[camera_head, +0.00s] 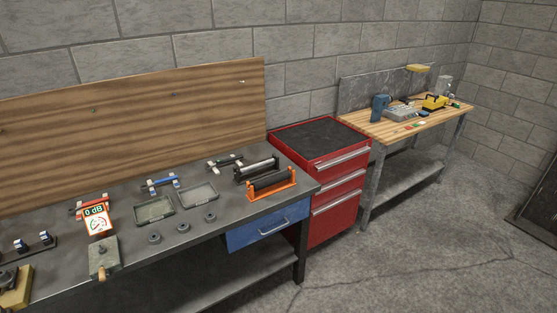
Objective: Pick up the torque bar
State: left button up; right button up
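No item is plainly marked as the torque bar, so I cannot tell which it is. A thick black bar (271,181) lies across an orange stand (272,191) at the right end of the near workbench (215,239). A second dark bar (257,167) lies in a black stand just behind it. Smaller tool-like pieces, one red (78,211), one blue (160,184) and one dark with pale ends (224,163), lie farther back along the bench. Neither of my grippers is in view.
Two shallow trays (153,221), several dark rings (183,228), a "0 dB" meter (97,221) and a grey block with a wooden handle (103,258) sit on the near bench. A red drawer cabinet (337,195) stands beside it. A wooden-topped bench (437,120) holds more tools. Open floor lies at right.

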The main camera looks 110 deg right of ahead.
aim_at(208, 167)
jog(key=z, duration=3.85)
jog(key=i, duration=1.95)
jog(key=z, duration=0.3)
